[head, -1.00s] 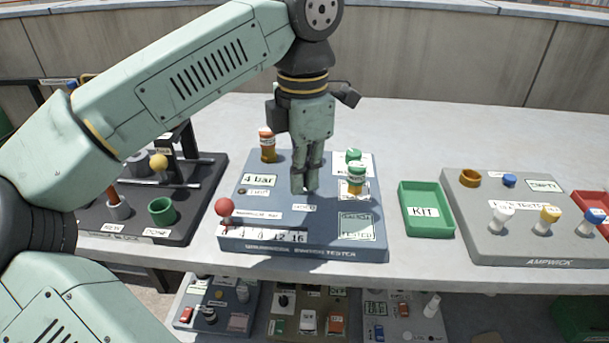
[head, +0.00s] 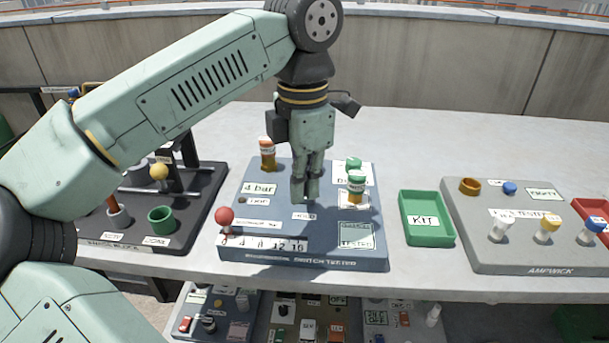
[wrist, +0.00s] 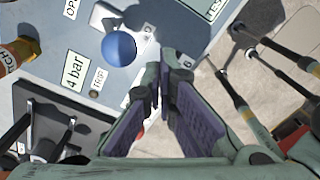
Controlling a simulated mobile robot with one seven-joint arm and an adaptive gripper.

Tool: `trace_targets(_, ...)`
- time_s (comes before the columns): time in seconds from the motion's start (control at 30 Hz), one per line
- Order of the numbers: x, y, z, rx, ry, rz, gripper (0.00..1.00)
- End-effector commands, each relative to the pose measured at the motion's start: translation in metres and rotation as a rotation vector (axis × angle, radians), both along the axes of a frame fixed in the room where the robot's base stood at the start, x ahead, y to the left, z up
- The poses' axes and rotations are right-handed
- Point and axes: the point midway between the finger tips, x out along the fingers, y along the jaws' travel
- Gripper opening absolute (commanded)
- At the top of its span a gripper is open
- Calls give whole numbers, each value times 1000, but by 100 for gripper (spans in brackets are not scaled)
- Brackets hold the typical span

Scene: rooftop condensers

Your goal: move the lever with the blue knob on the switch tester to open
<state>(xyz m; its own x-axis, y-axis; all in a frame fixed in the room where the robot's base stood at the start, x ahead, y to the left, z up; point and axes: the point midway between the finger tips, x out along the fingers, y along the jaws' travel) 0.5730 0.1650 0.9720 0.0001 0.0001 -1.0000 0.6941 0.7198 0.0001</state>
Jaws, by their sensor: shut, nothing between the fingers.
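The switch tester (head: 270,205) is a blue-grey panel in the middle of the table. My gripper (head: 305,198) points down over its middle, with its fingers together and empty. In the wrist view the blue knob (wrist: 119,48) is a round ball just beyond my gripper (wrist: 163,72) and a little left of the fingertips, apart from them in the picture. A partly cut-off label beginning "OP" (wrist: 70,8) lies up and left of the knob. In the head view my gripper hides the blue knob.
On the tester stand a red knob (head: 224,216), an orange-capped switch (head: 267,155) and a green-capped one (head: 356,187). A green KIT tray (head: 427,218) and a grey panel (head: 525,250) lie to the right. A dark panel (head: 190,240) with a yellow knob lies left.

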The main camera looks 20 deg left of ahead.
Motion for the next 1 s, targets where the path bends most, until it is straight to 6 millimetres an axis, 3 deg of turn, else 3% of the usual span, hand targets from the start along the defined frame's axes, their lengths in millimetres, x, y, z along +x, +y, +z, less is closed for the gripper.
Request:
trace_targets(0.37, 1, 0, 0, 0, 0, 0, 0)
trace_targets(1.0, 22, 6, 0, -1, 0, 1, 0)
